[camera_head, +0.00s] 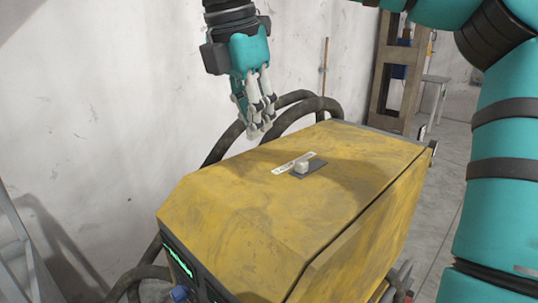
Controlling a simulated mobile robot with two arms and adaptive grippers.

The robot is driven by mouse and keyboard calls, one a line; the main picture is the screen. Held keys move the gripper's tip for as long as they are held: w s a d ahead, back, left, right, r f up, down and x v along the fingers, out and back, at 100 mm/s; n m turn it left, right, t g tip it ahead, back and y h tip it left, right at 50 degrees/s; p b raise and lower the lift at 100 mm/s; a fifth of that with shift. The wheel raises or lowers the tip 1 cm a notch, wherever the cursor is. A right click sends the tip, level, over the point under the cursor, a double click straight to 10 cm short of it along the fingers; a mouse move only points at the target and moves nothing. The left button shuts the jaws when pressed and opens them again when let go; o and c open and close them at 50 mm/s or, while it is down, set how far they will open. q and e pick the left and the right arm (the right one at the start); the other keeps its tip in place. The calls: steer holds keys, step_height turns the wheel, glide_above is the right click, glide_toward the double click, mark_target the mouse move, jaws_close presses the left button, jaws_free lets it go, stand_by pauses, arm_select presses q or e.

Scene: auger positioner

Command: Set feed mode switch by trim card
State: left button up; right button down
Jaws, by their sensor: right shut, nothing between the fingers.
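A yellow, scuffed machine housing (225,215) fills the middle of the head view. On its top sits a small switch with a pale knob (301,167) on a dark grey plate (317,168). A white label strip with small dark marks (289,164) lies beside the knob; its text is too small to read. My right gripper (262,130) hangs above the far left edge of the housing, fingers pointing down. It is shut and empty, apart from the switch. My left gripper is not in view. No separate trim card can be made out.
Thick dark hoses (300,108) loop behind the housing. A green-lit panel (179,256) and a blue knob (180,293) are on its front. A white wall (110,90) stands close behind. A brown frame (397,75) and a stool (435,95) stand at the back right.

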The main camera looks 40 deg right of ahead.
steer(key=s, duration=0.2)
glide_toward(288, 178)
steer(key=a+f, duration=0.2)
steer(key=a, duration=0.1)
steer(key=shift+s+a+f, duration=0.2)
steer(key=shift+f, duration=0.05)
steer(key=x, duration=0.3)
steer(key=shift+f+p, duration=0.25)
steer(key=shift+p, duration=0.1)
steer(key=d, duration=0.1)
steer(key=d+p, duration=0.1)
steer(key=d, duration=0.1)
steer(key=shift+w+d+p, duration=0.2)
steer(key=shift+w+p, duration=0.05)
steer(key=shift+p, duration=0.15)
steer(key=shift+s+d+f, duration=0.1)
steer(key=shift+d+f, duration=0.05)
steer(key=shift+d, duration=0.35)
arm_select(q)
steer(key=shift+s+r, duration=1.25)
arm_select(e)
steer(key=shift+a, duration=0.1)
